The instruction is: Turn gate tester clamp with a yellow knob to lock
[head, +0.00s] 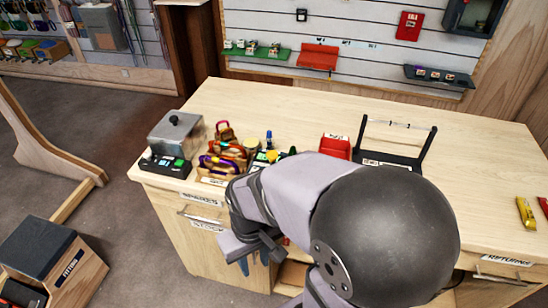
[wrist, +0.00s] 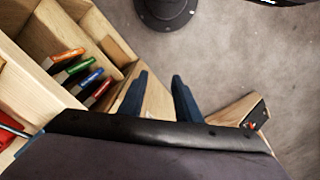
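A small yellow part (head: 271,156) shows among green and blue pieces on the bench, just beyond my arm in the head view. It may be the yellow knob of the gate tester clamp, but it is too small and partly hidden for me to tell its turn position. My gripper (head: 255,264) hangs in front of the bench, below its top and apart from the yellow part. The clamp does not show in the wrist view.
On the bench top stand a grey box (head: 176,137), a wooden rack of coloured carabiners (head: 222,160), a red bin (head: 335,147) and a black frame (head: 397,150). The bench's right side is largely clear.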

